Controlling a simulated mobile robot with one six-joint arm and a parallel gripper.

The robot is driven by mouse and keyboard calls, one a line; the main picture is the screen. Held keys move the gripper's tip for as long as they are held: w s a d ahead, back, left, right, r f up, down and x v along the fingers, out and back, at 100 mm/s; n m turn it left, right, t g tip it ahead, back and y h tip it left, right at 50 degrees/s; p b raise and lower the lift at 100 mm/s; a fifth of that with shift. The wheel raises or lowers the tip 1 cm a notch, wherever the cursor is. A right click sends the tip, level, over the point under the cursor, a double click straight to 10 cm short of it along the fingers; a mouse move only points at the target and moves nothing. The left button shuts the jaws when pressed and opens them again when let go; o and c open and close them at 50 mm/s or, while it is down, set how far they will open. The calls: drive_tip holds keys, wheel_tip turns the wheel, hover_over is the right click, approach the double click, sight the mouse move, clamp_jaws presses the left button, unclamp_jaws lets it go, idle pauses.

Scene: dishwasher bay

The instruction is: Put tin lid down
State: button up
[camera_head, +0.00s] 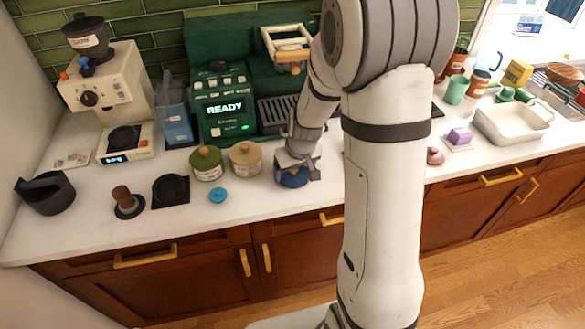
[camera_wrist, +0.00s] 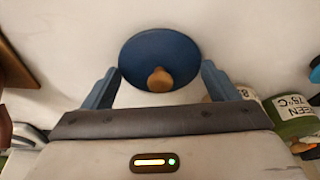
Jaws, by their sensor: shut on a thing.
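The tin lid is a round dark blue disc with a tan wooden knob (camera_wrist: 158,55). In the wrist view it sits between the two blue fingers of my gripper (camera_wrist: 160,82), which is shut on its rim. In the head view the lid (camera_head: 292,179) shows under my gripper (camera_head: 298,168), close to the white counter's front edge. I cannot tell whether it touches the counter. Left of it stand a beige tin (camera_head: 245,160) and a green tin (camera_head: 207,164); both look lidded.
A small turquoise round piece (camera_head: 218,195) lies on the counter in front of the tins. A green coffee machine (camera_head: 225,110) stands behind. A black square mat (camera_head: 171,190) and a tamper (camera_head: 127,203) are farther left. My arm hides the counter to the right.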

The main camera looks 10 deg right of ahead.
drive_tip(key=shift+s, duration=0.1)
drive_tip(key=shift+f, duration=0.2)
drive_tip(key=o, duration=0.9)
drive_tip(key=shift+r, duration=0.1)
drive_tip(key=shift+r, duration=0.1)
